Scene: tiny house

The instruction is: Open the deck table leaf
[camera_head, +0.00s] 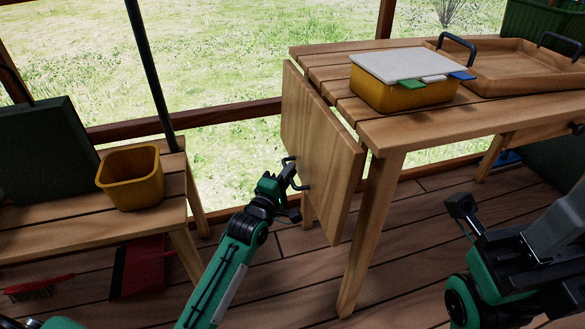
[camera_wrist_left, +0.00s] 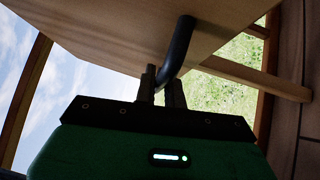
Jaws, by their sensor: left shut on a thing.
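The deck table (camera_head: 420,130) is slatted wood and stands at the right in the head view. Its leaf (camera_head: 325,150) hangs down at the table's left end, close to vertical. A dark bar handle (camera_wrist_left: 178,48) sticks out from the leaf's face. My left gripper (camera_head: 288,180) is at this handle and shut on it; the wrist view shows the fingers (camera_wrist_left: 160,84) around the bar. The gripper partly hides the handle in the head view. My right gripper (camera_head: 468,215) is in front of the table, away from the leaf; its jaw opening is unclear.
On the table are a yellow box (camera_head: 395,93) with a pale lid and a wooden tray (camera_head: 500,70) with dark handles. A slatted bench (camera_head: 60,226) with a yellow pot (camera_head: 131,180) stands left. A red dustpan (camera_head: 140,268) and brush (camera_head: 35,288) lie below.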

